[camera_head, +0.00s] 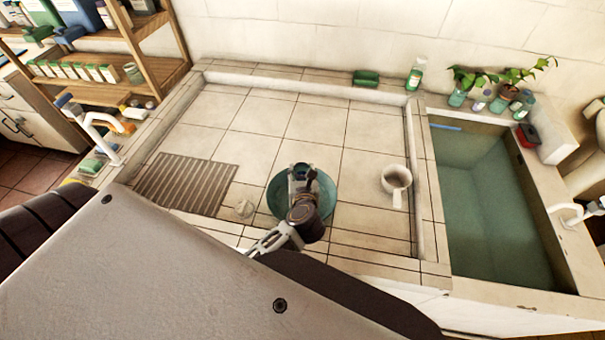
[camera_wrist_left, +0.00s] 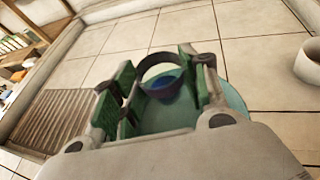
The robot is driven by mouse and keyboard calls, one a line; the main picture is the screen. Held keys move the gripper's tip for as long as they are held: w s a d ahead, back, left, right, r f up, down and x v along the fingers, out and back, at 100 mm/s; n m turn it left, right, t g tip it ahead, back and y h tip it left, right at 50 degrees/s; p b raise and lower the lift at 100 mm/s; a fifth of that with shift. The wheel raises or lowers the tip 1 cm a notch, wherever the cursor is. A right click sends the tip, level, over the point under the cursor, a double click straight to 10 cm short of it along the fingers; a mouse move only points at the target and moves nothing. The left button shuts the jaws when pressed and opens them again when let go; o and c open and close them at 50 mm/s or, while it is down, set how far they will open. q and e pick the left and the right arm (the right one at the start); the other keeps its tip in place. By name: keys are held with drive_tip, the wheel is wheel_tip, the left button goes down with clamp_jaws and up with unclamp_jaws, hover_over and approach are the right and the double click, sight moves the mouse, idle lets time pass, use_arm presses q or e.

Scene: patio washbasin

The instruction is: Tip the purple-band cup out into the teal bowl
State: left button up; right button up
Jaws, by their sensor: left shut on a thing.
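The teal bowl (camera_head: 274,199) sits on the tiled top in the head view, partly hidden under my left gripper. It also shows in the left wrist view (camera_wrist_left: 236,98), behind the fingers. My left gripper (camera_head: 302,175) is above the bowl and shut on a cup. In the left wrist view the cup (camera_wrist_left: 166,87) sits between the green-padded fingers (camera_wrist_left: 160,88), showing a dark curved rim and a blue part. Its purple band cannot be made out clearly, nor can its exact tilt. My right gripper is not in view.
A white mug (camera_head: 397,180) stands right of the bowl. A water-filled basin (camera_head: 490,215) is at right, wooden shelves (camera_head: 155,75) at left. The tiles behind the bowl are clear.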

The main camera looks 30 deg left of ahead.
use_arm(q)
drive_tip(key=shift+f, duration=0.15)
drive_tip(key=shift+f+n+t+h, duration=0.3)
drive_tip(key=shift+f+n+h, duration=1.3)
drive_tip(key=shift+f+n, duration=0.2)
drive_tip(key=f+n+h, duration=0.1)
drive_tip(key=n+h, duration=0.1)
drive_tip(key=shift+a+f+n+t, duration=0.1)
drive_tip(key=shift+f+n+t, duration=0.2)
drive_tip(key=shift+f+t, duration=0.1)
drive_tip(key=f+n+t+h+b, duration=0.1)
drive_tip(key=n+b, duration=0.1)
drive_tip(key=n, duration=0.1)
drive_tip(key=n+t+h+b, duration=0.1)
drive_tip(key=n+h+b, duration=0.1)
drive_tip(key=f+n+t+h+b, duration=0.1)
drive_tip(key=n+h+b, duration=0.1)
drive_tip(key=n, duration=0.1)
drive_tip(key=shift+s+a+f+n+t+b, duration=0.1)
drive_tip(key=shift+a+f+n+t+b, duration=0.2)
drive_tip(key=shift+f+b, duration=0.1)
idle(0.7)
idle(0.7)
drive_tip(key=shift+d, duration=0.15)
